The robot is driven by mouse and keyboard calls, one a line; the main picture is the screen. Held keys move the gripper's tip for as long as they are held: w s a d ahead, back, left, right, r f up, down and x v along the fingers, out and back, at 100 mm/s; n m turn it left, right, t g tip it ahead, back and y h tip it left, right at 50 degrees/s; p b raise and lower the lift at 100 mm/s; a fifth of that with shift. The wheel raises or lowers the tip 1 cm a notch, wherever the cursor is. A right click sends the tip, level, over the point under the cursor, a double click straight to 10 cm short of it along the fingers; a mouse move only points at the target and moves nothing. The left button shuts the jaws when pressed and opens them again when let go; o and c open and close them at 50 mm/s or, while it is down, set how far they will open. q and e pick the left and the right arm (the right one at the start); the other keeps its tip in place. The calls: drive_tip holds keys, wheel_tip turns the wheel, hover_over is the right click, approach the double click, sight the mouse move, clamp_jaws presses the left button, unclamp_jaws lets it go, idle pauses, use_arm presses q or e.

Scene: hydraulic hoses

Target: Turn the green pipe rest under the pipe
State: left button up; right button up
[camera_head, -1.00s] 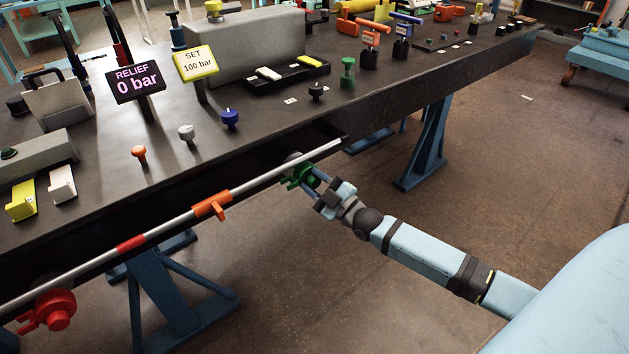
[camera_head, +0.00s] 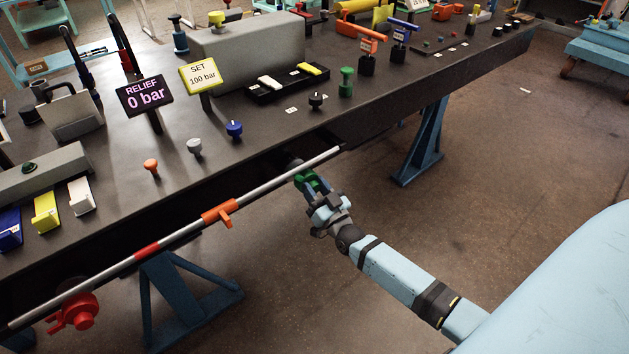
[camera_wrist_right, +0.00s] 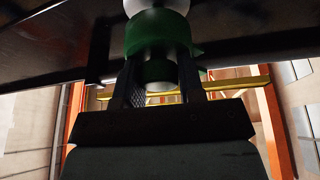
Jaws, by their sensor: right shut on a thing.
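The green pipe rest (camera_head: 307,180) is at the bench's front edge, near the right end of the long pipe (camera_head: 268,184). My right gripper (camera_head: 314,190) is shut on the green rest from the front and below, and partly hides it. In the right wrist view the green rest (camera_wrist_right: 155,40) stands between the two fingers of the right gripper (camera_wrist_right: 160,92), with a pale round part above it. The pipe carries a red band (camera_head: 147,251) and an orange clip (camera_head: 219,213). I cannot tell whether the rest touches the pipe. My left gripper is not in view.
A red pipe rest (camera_head: 77,313) is at the pipe's left end. Orange, grey and blue knobs (camera_head: 234,130) stand on the dark bench top (camera_head: 290,135) behind the pipe. A blue trestle leg (camera_head: 190,300) is below. The floor right of my arm is clear.

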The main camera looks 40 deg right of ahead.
drive_tip(key=m+h+p, duration=0.1)
drive_tip(key=m+p, duration=0.1)
drive_tip(key=m, duration=0.2)
drive_tip(key=m+g+h+p, duration=0.1)
drive_tip(key=m+h+p, duration=0.1)
drive_tip(key=m, duration=0.2)
drive_tip(key=shift+r, duration=0.15)
drive_tip(key=shift+m+g+h+p, duration=0.3)
drive_tip(key=shift+m+h, duration=0.2)
drive_tip(key=shift+m, duration=0.3)
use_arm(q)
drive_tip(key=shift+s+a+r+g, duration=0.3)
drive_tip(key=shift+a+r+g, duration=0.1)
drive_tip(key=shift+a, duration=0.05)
use_arm(e)
drive_tip(key=shift+m, duration=0.4)
drive_tip(key=shift+d+f, duration=0.1)
drive_tip(key=shift+f, duration=0.1)
drive_tip(key=o, duration=0.9)
use_arm(q)
drive_tip(key=shift+p, duration=0.3)
